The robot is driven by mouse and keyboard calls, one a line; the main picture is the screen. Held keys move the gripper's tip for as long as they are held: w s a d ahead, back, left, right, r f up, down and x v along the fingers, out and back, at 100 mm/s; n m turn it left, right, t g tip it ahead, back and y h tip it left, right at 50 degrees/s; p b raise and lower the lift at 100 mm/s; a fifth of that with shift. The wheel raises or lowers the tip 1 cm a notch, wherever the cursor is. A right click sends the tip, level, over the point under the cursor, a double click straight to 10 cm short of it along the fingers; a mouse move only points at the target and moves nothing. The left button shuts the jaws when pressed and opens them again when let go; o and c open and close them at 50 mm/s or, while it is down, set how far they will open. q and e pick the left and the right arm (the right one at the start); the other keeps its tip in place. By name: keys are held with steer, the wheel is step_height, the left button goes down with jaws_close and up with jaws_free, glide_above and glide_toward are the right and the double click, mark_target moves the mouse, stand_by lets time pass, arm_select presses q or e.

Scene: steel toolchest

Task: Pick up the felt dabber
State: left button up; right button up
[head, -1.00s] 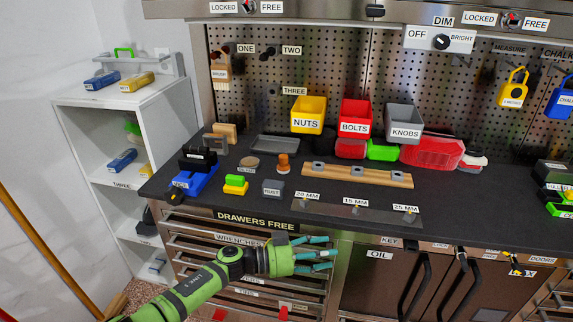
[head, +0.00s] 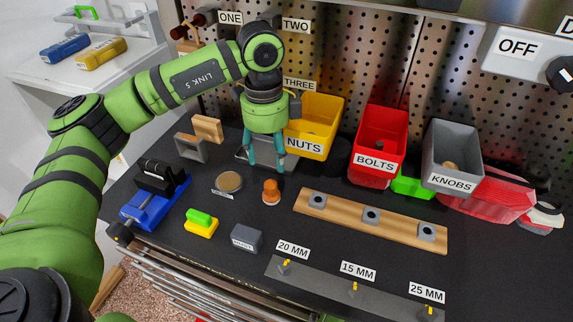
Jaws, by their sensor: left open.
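A small upright orange-brown piece (head: 271,191) with a rounded top stands on the dark worktop; it looks like the felt dabber. My left gripper (head: 265,166) points down behind it, in front of the pegboard and left of the yellow NUTS bin. Its teal fingers are apart and nothing shows between them. The fingertips are just beyond the orange piece in the picture, over a flat grey tray (head: 243,160) that the gripper partly hides. My right gripper is out of view.
A round tin (head: 228,182), a grey block (head: 246,238), a yellow-green block (head: 201,223) and a blue clamp-like tool (head: 150,207) lie nearby. The NUTS bin (head: 318,117) stands close right of my gripper. A wooden rail (head: 338,211) lies to the right.

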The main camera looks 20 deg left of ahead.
arm_select(q)
steer(key=p, duration=0.3)
glide_above(271, 184)
steer(key=s, duration=0.1)
step_height(271, 184, down, 5)
steer(key=shift+a+f, duration=0.15)
steer(key=shift+w+f, duration=0.1)
steer(key=shift+f, duration=0.2)
steer(key=f+p, duration=0.1)
steer(key=f, duration=0.1)
steer(key=f+p, duration=0.1)
steer(key=f, duration=0.1)
steer(key=shift+w+f+p, duration=0.1)
steer(key=shift+w+p, duration=0.3)
steer(key=shift+f, duration=0.5)
steer(key=shift+c, duration=0.4)
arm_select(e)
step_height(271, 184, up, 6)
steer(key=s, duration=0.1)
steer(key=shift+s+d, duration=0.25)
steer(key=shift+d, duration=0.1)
arm_select(q)
steer(key=c, duration=1)
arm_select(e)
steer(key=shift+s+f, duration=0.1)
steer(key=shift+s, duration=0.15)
